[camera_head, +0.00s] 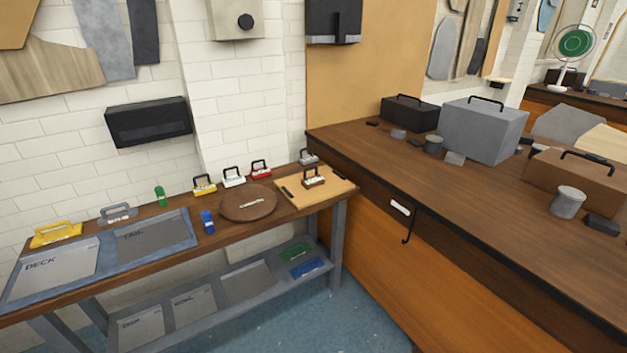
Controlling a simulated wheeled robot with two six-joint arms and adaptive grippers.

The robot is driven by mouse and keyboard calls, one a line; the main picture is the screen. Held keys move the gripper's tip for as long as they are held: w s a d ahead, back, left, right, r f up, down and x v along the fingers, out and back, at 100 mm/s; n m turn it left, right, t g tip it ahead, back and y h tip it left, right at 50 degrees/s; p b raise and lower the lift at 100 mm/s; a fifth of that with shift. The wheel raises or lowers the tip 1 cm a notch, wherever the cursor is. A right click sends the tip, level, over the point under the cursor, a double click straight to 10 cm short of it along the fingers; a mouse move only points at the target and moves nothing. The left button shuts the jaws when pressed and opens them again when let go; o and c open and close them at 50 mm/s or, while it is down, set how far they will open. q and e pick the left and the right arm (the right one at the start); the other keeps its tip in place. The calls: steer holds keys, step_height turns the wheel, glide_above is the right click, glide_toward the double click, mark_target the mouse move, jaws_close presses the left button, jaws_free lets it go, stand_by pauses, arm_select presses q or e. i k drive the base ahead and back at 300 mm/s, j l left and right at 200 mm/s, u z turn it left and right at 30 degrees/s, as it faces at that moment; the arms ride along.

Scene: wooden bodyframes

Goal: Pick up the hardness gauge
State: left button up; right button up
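I cannot tell for sure which item is the hardness gauge. On the narrow workbench (120,285) at the left stand a small green upright item (161,197) and a small blue upright item (208,222). A round brown board (262,204) with a small light piece (251,203) on it lies to their right. Several small handled blocks stand along the back: yellow (204,187), white (233,178), red (260,170) and grey (308,157). A brown handled block (313,178) stands on a tan board (338,184). Neither gripper is in view.
Trays marked DECK (55,272) and TAIL (152,240) cover the bench's left part. More trays lie on its lower shelf (285,290). A brown counter (480,215) at the right holds a grey case (484,128). Blue floor (330,325) is clear in front.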

mark_target(308, 182)
steer(key=u, duration=1.75)
steer(key=i+l, duration=0.1)
steer(key=l, duration=0.35)
steer(key=i+l+z, duration=0.1)
steer(key=l, duration=0.35)
steer(key=i+l, duration=0.15)
steer(key=l, duration=0.3)
steer(key=i+l+z, duration=0.1)
steer(key=l, duration=0.35)
